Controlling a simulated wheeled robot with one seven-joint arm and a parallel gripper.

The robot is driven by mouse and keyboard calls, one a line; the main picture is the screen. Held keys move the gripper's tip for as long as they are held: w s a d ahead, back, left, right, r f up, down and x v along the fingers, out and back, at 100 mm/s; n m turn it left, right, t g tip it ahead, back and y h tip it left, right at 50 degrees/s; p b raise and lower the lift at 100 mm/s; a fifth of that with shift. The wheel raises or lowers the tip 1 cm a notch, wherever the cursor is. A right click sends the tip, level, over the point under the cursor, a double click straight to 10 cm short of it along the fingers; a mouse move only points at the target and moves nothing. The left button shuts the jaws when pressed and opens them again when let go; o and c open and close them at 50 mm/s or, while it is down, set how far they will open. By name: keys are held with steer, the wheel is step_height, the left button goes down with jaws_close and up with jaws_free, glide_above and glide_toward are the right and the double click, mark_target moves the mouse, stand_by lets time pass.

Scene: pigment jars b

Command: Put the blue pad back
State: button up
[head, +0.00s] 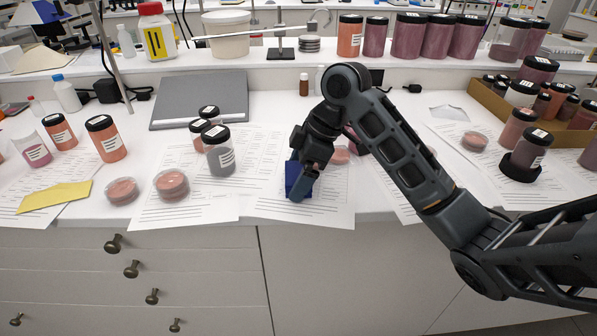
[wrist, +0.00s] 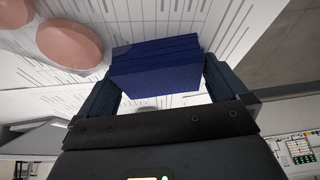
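The blue pad (head: 292,176) is a dark blue block at the front middle of the white bench, over a printed sheet (head: 318,213). My gripper (head: 301,188) points down there, with a finger covering part of the pad. In the wrist view the pad (wrist: 155,66) lies between the two fingertips of my gripper (wrist: 160,78), with a finger against each side, so the gripper looks shut on it. I cannot tell whether the pad touches the sheet or is just above it.
Pink dishes (head: 172,184) and a dark grey jar (head: 219,160) stand to the left, near a yellow pad (head: 55,197). A grey board (head: 199,99) lies behind. On the right are a jar on a black base (head: 519,170) and a cardboard tray of jars (head: 484,103).

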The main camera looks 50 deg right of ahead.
steer(key=shift+r, duration=0.1)
steer(key=v, duration=1.2)
steer(key=shift+p, duration=0.4)
